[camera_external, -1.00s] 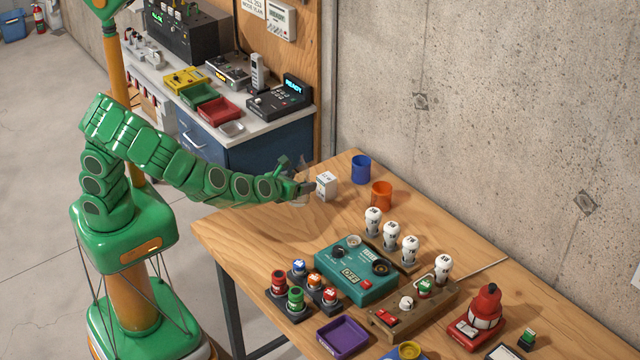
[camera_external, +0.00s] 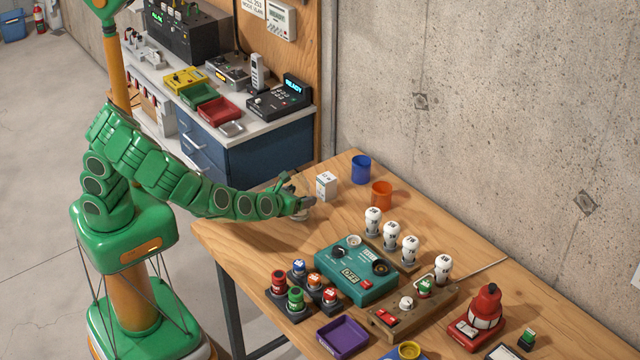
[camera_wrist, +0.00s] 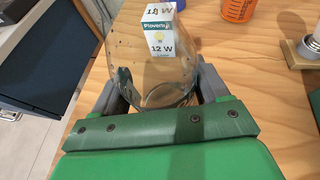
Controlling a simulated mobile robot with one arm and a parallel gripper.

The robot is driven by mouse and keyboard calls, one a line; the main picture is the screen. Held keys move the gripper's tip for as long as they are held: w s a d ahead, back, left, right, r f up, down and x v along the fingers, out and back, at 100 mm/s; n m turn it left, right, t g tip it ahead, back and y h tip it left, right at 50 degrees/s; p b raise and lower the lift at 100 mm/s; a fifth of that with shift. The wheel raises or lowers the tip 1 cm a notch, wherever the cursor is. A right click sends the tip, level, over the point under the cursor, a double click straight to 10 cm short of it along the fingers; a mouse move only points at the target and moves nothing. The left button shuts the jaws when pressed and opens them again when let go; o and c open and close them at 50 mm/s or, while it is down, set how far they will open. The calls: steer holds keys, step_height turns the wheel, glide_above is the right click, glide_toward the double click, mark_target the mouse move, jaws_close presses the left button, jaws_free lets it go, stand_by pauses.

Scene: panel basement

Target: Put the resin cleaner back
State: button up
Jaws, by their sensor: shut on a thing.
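No label reading resin cleaner is legible, so I cannot tell which thing it is. In the wrist view, my gripper (camera_wrist: 162,88) is shut on a clear glass vessel (camera_wrist: 142,88), with one finger on each side. The vessel is hard to make out in the external view. I cannot tell whether its bottom touches the table.
A white 12 W bulb box (camera_external: 327,186) stands just beyond the vessel; it also shows in the wrist view (camera_wrist: 160,30). Behind are a blue cup (camera_external: 361,169) and an orange cup (camera_external: 381,195). White bulbs (camera_external: 391,235) and a teal device (camera_external: 356,271) stand to the right.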

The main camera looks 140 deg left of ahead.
steer(key=shift+f, duration=0.1)
steer(key=o, duration=1.2)
steer(key=shift+d, duration=0.1)
steer(key=shift+v, duration=6)
